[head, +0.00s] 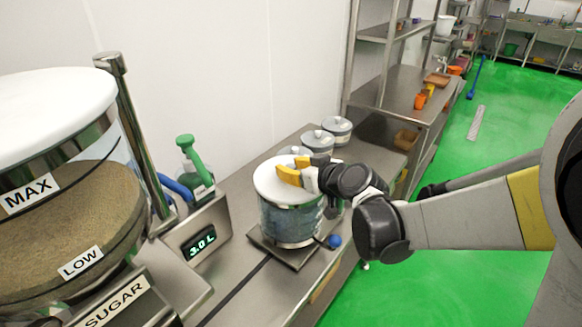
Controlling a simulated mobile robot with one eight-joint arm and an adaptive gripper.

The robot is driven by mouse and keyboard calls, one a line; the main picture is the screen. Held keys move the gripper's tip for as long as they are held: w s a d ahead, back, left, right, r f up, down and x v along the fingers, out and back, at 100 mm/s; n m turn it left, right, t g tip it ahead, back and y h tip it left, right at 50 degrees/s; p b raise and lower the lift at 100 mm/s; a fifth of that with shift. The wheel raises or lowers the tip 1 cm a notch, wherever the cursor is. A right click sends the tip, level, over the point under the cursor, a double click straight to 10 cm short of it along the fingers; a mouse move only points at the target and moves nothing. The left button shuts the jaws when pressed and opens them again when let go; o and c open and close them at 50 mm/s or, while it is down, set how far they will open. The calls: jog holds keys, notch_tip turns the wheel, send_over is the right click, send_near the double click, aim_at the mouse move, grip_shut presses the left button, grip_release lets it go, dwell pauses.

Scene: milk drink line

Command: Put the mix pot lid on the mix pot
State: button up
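The mix pot (290,222), a clear vessel with a bluish look, stands upright on a square metal plate (271,250) on the steel counter. The white round mix pot lid (268,182) lies over its top and looks about level. Whether its rim is fully seated all round cannot be told. My gripper (296,169) is at the lid's top, right of its middle, with its yellow fingertips at the lid. The fingers hide any knob there, so I cannot tell whether they grip it. My gripper and wrist also cover the right part of the lid.
A sugar hopper (75,215) with a white lid stands at left. Beside it are a 3.0 L display (202,243) and a green handle (192,158). Several lidded grey canisters (337,127) stand behind the pot.

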jog(key=shift+r, duration=0.15)
jog(key=shift+s+d+r+p, duration=0.1)
jog(key=shift+s+r+p, duration=0.1)
jog(key=shift+p, duration=0.1)
jog(key=s+d+m+g+h+p, duration=0.1)
jog(key=s+d+m+h, duration=0.1)
jog(key=s+d, duration=0.4)
jog(key=s+d+r+m+g+h+p, duration=0.1)
jog(key=s+d, duration=0.5)
jog(key=s, duration=0.6)
jog(key=s+d+r+m+g+h+p, duration=0.1)
jog(key=s+d+m+g+h, duration=0.1)
jog(key=s+d, duration=0.4)
jog(key=s+m+h, duration=0.1)
jog(key=s+h, duration=0.1)
jog(key=s, duration=0.1)
jog(key=shift+m+h, duration=0.3)
jog(key=shift+m, duration=0.1)
jog(key=shift+w, duration=0.1)
notch_tip(320, 180, down, 3)
jog(key=b, duration=0.3)
